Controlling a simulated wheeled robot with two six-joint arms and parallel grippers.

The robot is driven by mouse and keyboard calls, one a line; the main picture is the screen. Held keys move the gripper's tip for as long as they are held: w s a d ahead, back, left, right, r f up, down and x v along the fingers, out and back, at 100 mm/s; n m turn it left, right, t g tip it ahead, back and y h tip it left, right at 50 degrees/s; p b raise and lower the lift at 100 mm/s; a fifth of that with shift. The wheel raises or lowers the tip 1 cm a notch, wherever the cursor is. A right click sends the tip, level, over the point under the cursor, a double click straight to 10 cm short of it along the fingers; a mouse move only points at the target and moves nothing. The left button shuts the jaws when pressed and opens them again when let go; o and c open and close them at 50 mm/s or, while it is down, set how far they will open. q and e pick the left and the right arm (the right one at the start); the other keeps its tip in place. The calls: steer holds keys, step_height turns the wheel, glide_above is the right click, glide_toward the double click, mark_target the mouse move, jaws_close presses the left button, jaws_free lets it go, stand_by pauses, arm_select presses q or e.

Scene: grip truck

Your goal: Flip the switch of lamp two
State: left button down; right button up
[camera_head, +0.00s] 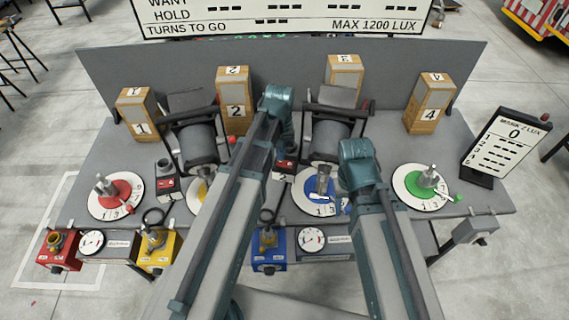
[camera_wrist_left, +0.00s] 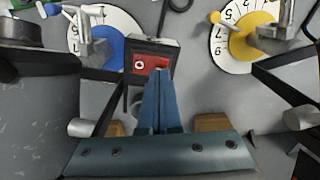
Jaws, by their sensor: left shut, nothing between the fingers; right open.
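The lamp two switch (camera_head: 284,164) is a small black box with a red rocker, with a "2" label below it. In the left wrist view the red rocker (camera_wrist_left: 143,63) shows a white "O". My left gripper (camera_wrist_left: 160,74) is shut and empty, its blue fingertips over the right part of the rocker; I cannot tell whether they touch it. In the head view the left gripper's teal body (camera_head: 278,105) stands just above the switch, fingers mostly hidden. My right gripper's teal body (camera_head: 358,160) is right of the switch, above the blue dial; its fingers are hidden.
A similar switch (camera_head: 167,185) stands left. Red (camera_head: 116,191), yellow (camera_head: 197,192), blue (camera_head: 322,190) and green (camera_head: 411,185) dials line the grey table. Two black-framed drums (camera_head: 197,140) and (camera_head: 330,137) flank the left gripper. Several numbered wooden blocks (camera_head: 236,112) stand behind.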

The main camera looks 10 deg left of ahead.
arm_select(q)
steer(key=shift+f+b, duration=0.75)
steer(key=shift+f, duration=0.05)
steer(key=shift+r, duration=0.15)
step_height(320, 180, up, 7)
steer(key=p, duration=0.7)
stand_by(0.4)
